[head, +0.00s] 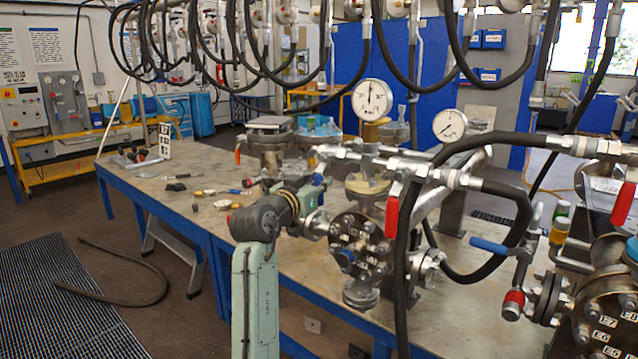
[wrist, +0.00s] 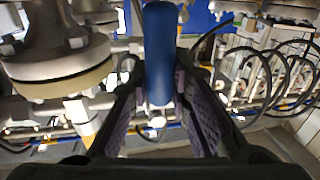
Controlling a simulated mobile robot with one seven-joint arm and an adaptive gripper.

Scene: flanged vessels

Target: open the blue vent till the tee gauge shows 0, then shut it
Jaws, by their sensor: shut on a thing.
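In the wrist view a blue handle (wrist: 158,55) stands between the two fingers of my gripper (wrist: 160,105), which are closed on it. In the head view my gripper (head: 312,192) is beside the pipework left of the flanged vessel (head: 362,245); the held handle is mostly hidden there. A round white gauge (head: 372,98) stands above the pipework, its needle pointing about straight up. A second gauge (head: 450,124) to its right has its needle toward the lower left. I cannot tell which is the tee gauge, and the numbers are too small to read.
A red lever (head: 392,217) hangs close right of my gripper. Another blue lever (head: 488,245) is on a hose valve at the right. Black hoses loop over the bench (head: 200,195). Loose parts lie on its left; open floor is at the left.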

